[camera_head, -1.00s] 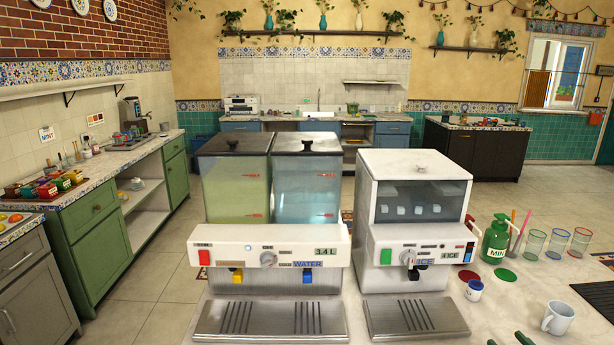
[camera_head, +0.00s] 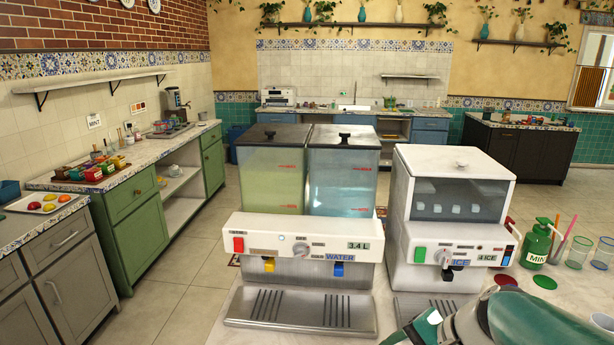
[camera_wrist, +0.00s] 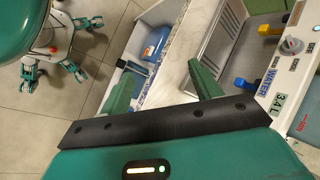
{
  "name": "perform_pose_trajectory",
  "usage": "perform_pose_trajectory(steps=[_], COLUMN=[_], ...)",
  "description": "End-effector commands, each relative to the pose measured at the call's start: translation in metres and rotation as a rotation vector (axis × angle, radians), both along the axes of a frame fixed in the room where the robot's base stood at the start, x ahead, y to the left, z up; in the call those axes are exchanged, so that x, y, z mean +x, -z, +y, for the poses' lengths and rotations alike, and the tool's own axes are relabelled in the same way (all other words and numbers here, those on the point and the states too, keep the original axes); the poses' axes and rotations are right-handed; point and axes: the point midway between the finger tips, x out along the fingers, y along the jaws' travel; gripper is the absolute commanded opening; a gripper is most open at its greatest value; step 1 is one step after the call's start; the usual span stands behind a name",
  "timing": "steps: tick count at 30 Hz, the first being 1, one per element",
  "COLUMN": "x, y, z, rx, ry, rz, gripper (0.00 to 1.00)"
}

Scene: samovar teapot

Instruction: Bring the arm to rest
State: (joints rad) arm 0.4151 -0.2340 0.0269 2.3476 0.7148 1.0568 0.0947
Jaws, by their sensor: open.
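My gripper (camera_wrist: 162,85) shows in the wrist view with its two green fingers apart and nothing between them. It hangs over the counter's edge, with the drink dispenser's drip tray (camera_wrist: 226,40) to its right. In the head view, part of my teal arm reaches in at the lower right, in front of the counter and the ice machine's tray; I cannot make out both fingertips there.
The drink dispenser (camera_head: 300,245) and the ice machine (camera_head: 450,215) stand on the near counter. The green mint can (camera_head: 535,246) and several glasses stand at right. A white mug (camera_head: 602,321) is partly hidden by my arm. Open floor lies left.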

Motion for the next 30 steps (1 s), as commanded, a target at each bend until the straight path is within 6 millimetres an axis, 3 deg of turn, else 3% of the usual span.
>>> perform_pose_trajectory(steps=[3,9,15,30], x=[-0.028,-0.064,-0.08,-0.081], y=[-0.012,-0.033,-0.051,-0.052], z=[0.016,0.022,0.019,0.019], rx=[-0.208,-0.549,-0.771,-0.777], ry=[-0.19,-0.469,-0.63,-0.634], rz=[-0.078,-0.237,-0.363,-0.366], gripper=[0.63,0.63,0.63,0.63])
